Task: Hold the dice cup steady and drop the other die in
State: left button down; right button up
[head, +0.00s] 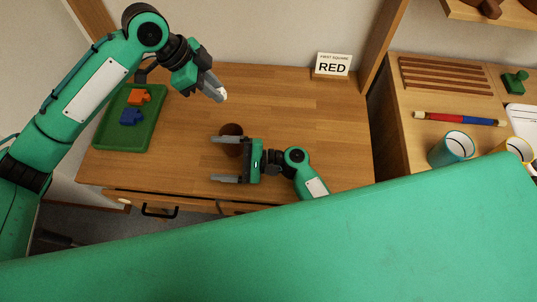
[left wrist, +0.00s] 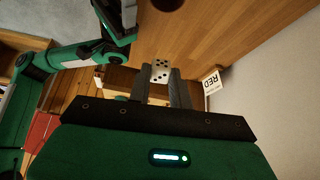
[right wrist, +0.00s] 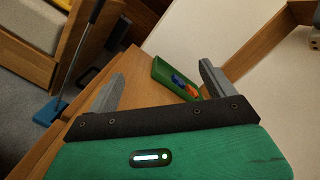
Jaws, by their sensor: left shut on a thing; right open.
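The dark brown dice cup (head: 231,129) stands on the wooden table in the head view, partly hidden behind one finger of my right gripper. My right gripper (head: 212,158) is open, its fingers pointing left. Whether it is above the cup or beside it I cannot tell; the right wrist view shows no cup between the fingers. My left gripper (head: 221,95) is above the table, behind the cup. It is shut on a white die with black pips (left wrist: 160,71), which shows between the fingertips in the left wrist view. The inside of the cup is too dark to read.
A green tray (head: 149,144) with an orange piece (head: 139,97) and a blue piece (head: 131,116) lies at the left. A "RED" sign (head: 333,66) stands at the back. A side table at the right holds a teal cup (head: 452,149). The table's right part is clear.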

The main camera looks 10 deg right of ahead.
jog(key=d+f+m+t+h, duration=0.1)
jog(key=d+f+m+t, duration=0.1)
jog(key=d+m, duration=0.2)
jog(key=w+d+f+m+t+h, duration=0.1)
jog(key=d+f+m+t+h, duration=0.1)
jog(key=d+m, duration=0.2)
jog(key=d+f+m+t+h, duration=0.1)
jog(key=d+f+m+t, duration=0.1)
jog(key=m, duration=0.4)
jog(key=shift+w+d+m+t+h, duration=0.15)
jog(key=shift+d+m+t+h, duration=0.25)
jog(key=shift+d, duration=0.85)
jog(key=x, duration=1.1)
jog(key=shift+w+a, duration=0.25)
jog(key=c, duration=1.1)
